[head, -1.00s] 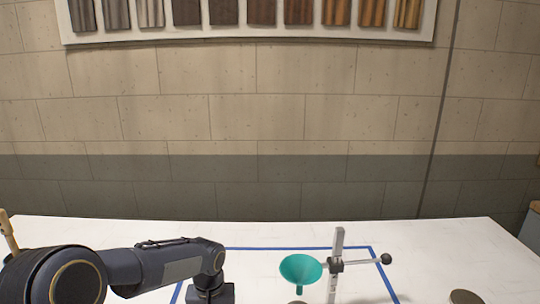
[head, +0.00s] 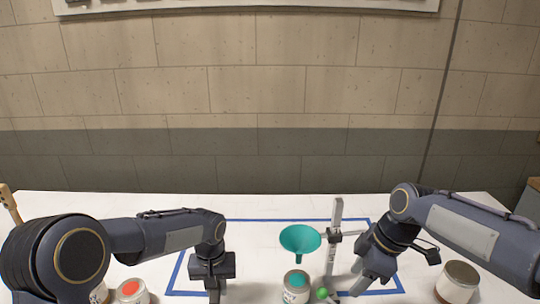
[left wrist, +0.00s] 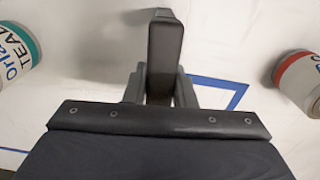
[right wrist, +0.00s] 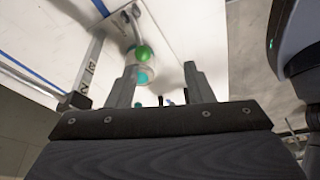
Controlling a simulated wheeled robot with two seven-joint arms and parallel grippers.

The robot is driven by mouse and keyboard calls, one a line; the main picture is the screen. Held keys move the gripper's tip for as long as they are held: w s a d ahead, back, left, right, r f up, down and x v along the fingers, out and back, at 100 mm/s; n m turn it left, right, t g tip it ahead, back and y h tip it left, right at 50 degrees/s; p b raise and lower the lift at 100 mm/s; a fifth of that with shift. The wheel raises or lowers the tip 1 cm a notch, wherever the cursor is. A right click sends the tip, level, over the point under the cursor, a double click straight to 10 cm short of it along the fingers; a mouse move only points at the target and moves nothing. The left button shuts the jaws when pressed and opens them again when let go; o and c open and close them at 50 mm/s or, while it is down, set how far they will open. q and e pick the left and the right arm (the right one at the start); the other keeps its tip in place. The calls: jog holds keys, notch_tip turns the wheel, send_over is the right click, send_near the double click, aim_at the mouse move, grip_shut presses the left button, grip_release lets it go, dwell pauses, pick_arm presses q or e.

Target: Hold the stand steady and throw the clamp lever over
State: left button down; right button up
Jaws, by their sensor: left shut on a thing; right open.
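The stand is a grey upright post (head: 335,250) inside the blue tape outline, with a teal funnel (head: 300,239) on its clamp. A green ball (head: 322,294) shows low beside the post, and also in the right wrist view (right wrist: 143,53); whether it is the lever's knob I cannot tell. My left gripper (head: 213,285) is well left of the stand, shut on a dark bar (left wrist: 165,60) seen in the left wrist view. My right gripper (head: 365,280) is open and empty, just right of the post.
A can with teal paint (head: 296,284) stands under the funnel. A can with red-orange paint (head: 131,291) is at front left, and a brown-topped can (head: 459,281) is at right. The table (head: 120,205) is clear at the back.

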aim_at(325, 288)
jog(key=w+a+f+n, duration=0.1)
jog(key=a+f, duration=0.1)
jog(key=f, duration=0.2)
jog(key=w+a+f+n+g, duration=0.1)
jog(key=w+a+f+n, duration=0.1)
jog(key=f, duration=0.3)
jog(key=w+a+f+n, duration=0.1)
jog(key=w+f, duration=0.1)
jog(key=f, duration=0.2)
jog(key=shift+w+a+f+n, duration=0.15)
jog(key=shift+a+n, duration=0.15)
jog(key=shift+a, duration=0.1)
jog(key=c, duration=1)
jog(key=shift+d, duration=0.1)
